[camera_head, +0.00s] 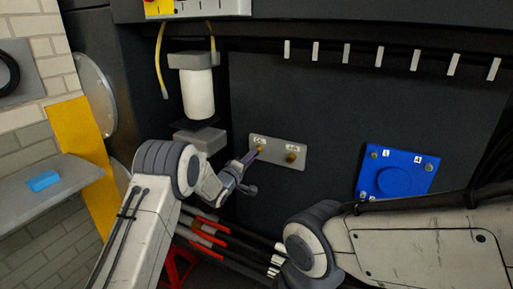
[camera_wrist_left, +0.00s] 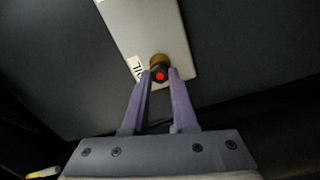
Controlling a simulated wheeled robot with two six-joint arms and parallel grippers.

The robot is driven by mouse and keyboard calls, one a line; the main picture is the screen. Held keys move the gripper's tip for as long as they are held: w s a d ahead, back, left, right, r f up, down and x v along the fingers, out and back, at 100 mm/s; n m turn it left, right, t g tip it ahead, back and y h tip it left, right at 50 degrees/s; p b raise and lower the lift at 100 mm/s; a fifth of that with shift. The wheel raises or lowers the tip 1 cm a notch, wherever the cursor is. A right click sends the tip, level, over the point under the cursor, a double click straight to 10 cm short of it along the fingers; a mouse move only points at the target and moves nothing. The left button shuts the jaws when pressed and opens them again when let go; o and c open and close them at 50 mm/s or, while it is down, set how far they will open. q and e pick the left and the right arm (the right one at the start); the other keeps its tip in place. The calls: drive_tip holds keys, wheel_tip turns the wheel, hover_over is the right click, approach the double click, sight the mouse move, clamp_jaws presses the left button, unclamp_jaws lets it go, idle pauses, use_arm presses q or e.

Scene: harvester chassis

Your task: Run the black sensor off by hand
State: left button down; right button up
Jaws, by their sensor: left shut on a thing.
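The black sensor (camera_wrist_left: 160,75), with a red centre, sits at a brass fitting (camera_wrist_left: 157,60) on a light grey plate (camera_wrist_left: 150,25) in the left wrist view. My left gripper (camera_wrist_left: 160,80) has its two purple fingers closed on the sensor from both sides. In the head view my left gripper (camera_head: 251,158) reaches up to the left fitting of the plate (camera_head: 276,152), and the sensor is too small to make out there. A second brass fitting (camera_head: 291,157) on the right is bare of any gripper. My right gripper is out of view.
A white filter cylinder (camera_head: 199,94) hangs above and left of the plate. A blue square cover (camera_head: 396,173) is to the right. Dark hoses with red sleeves (camera_head: 209,225) run below my left gripper. A blue block (camera_head: 43,181) lies on a grey shelf (camera_head: 80,178).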

use_arm(q)
drive_tip(key=n+p, duration=0.2)
drive_tip(key=n, duration=0.7)
drive_tip(key=shift+s+f+n+p, duration=0.1)
drive_tip(key=shift+f+n+p, duration=0.05)
drive_tip(key=shift+n+p, duration=0.2)
drive_tip(key=c, duration=0.6)
unclamp_jaws()
drive_tip(key=shift+a, duration=0.15)
drive_tip(key=shift+c, duration=0.4)
drive_tip(key=shift+c, duration=0.8)
drive_tip(key=shift+s, duration=0.1)
drive_tip(key=shift+v, duration=1)
